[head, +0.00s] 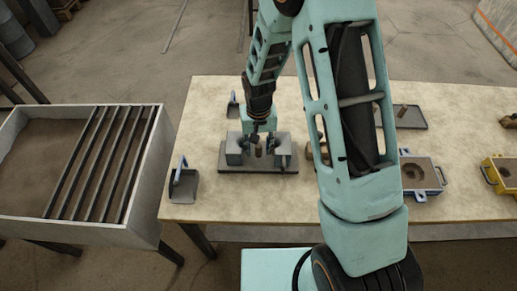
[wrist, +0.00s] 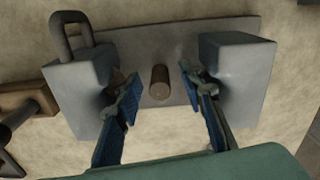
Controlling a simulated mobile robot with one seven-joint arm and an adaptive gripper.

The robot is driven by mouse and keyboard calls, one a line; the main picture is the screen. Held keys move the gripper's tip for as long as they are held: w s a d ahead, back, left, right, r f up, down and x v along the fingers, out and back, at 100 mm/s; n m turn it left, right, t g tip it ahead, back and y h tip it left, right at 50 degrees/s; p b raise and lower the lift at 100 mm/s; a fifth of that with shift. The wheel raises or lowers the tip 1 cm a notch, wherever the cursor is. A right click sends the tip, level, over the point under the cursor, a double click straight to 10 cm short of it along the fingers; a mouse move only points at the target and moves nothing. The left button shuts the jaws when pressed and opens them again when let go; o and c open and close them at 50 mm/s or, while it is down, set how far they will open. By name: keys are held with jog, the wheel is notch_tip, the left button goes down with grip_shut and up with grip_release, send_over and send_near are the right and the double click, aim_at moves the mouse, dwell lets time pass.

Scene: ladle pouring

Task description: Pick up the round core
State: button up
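A brown cylinder, which looks like the round core (wrist: 160,83), stands on a dark grey plate (wrist: 165,35) between two grey blocks. In the head view the core (head: 258,151) shows small between the blocks. My gripper (wrist: 157,87) is open, with its blue-padded fingers on either side of the core. Gaps show between the core and both pads in the wrist view. The core's lower part is partly hard to make out. Another brown cylinder (head: 402,111) stands on a dark tray (head: 413,123) at the right.
The grey left block (wrist: 75,95) with a handle and the grey right block (wrist: 240,75) flank my fingers closely. A moulding box (head: 421,172) and a yellow box (head: 500,172) sit right on the table. A slatted grey bin (head: 140,210) stands left.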

jog(key=shift+c, duration=0.4)
jog(key=c, duration=0.8)
jog(key=shift+o, duration=0.2)
jog(key=shift+r, duration=0.2)
jog(key=shift+r, duration=0.25)
notch_tip(320, 180, up, 2)
jog(key=shift+w+r, duration=0.1)
jog(key=s+a+r+b, duration=0.2)
jog(key=s+a+r, duration=0.5)
jog(key=s+r, duration=0.3)
jog(key=shift+s+a+b, duration=0.2)
jog(key=shift+s+b, duration=0.2)
jog(key=shift+s, duration=0.6)
